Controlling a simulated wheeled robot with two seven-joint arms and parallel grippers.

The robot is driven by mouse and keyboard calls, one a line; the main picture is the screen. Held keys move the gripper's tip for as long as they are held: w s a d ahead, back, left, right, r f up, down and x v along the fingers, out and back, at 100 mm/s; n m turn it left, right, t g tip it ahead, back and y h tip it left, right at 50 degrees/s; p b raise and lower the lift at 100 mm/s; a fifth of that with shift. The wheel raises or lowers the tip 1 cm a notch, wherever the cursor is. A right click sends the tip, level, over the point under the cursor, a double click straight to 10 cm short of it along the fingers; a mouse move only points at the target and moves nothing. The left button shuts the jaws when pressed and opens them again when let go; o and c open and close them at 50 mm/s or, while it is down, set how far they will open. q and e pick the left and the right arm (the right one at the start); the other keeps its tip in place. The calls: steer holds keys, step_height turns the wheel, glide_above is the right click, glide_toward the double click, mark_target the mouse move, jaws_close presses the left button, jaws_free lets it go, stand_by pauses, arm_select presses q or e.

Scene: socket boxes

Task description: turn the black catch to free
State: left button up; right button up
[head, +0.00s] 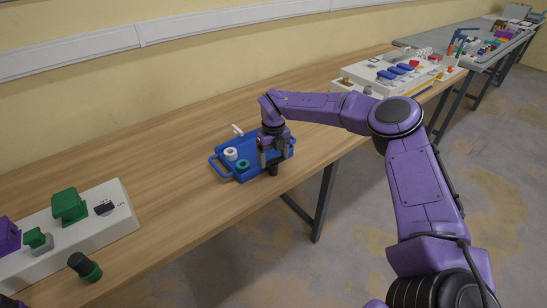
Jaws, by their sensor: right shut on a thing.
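The black catch (104,208) is a small dark piece on the right part of the long white box (118,228) at the lower left. Small markings sit beside it; I cannot read its setting. My right gripper (272,166) is far to the right of the catch, pointing down at the front right side of the blue tray (219,169). It is shut on a dark thing (273,171), mostly hidden by the fingers. I cannot tell whether that thing touches the tray or table.
The white box also carries a green block (69,205), a smaller green piece (38,239) and a purple block (8,236). The tray holds white and green round pieces. Wood is clear between box and tray.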

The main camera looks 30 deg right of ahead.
mark_target(274, 160)
steer(key=shift+n, duration=0.9)
steer(key=shift+f, duration=0.1)
steer(key=o, duration=1)
step_height(274, 160, up, 11)
steer(key=shift+f+b, duration=0.2)
steer(key=shift+b, duration=0.8)
steer(key=shift+d, duration=0.1)
